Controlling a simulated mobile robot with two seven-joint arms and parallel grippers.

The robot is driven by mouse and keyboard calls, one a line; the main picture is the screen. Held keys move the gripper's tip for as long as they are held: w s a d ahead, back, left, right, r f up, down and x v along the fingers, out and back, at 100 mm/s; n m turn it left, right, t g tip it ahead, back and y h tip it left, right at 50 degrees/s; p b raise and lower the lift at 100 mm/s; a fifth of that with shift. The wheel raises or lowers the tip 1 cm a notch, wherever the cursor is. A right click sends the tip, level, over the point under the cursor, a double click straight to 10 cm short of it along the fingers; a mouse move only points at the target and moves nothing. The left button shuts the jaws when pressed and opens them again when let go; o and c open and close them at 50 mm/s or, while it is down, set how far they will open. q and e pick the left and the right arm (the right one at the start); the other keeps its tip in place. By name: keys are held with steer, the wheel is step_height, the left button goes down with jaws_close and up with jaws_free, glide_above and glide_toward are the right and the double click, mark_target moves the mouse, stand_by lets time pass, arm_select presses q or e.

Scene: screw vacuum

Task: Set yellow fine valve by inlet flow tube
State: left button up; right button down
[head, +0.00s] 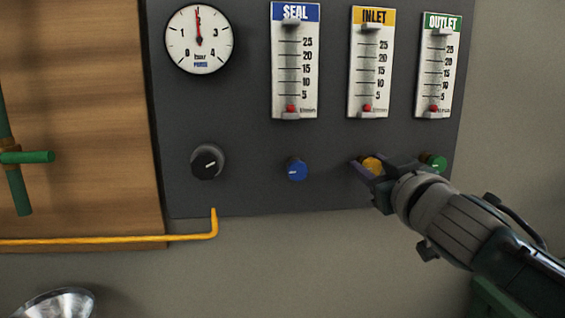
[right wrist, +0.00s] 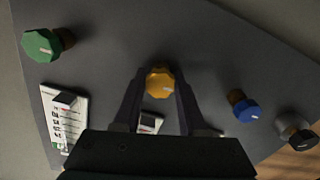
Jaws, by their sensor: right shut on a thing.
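The yellow valve knob (head: 372,165) is on the dark panel below the inlet flow tube (head: 370,64), which has a yellow INLET label. My right gripper (head: 368,172) is shut on the yellow knob. The red float (head: 367,107) in the inlet tube rests near the bottom, below the 5 mark. My left gripper is not in view.
A green knob (head: 434,162) is close to the right of my right gripper. A blue knob (head: 297,169) and a black knob (head: 207,162) are to the left. Seal (head: 295,62) and outlet (head: 438,66) tubes and a gauge (head: 199,39) are above. A yellow pipe (head: 110,240) runs lower left.

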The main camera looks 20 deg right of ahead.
steer(key=shift+n, duration=0.3)
steer(key=n, duration=0.9)
steer(key=shift+a, duration=0.1)
steer(key=shift+n, duration=1)
steer(key=shift+c, duration=2.3)
jaws_free()
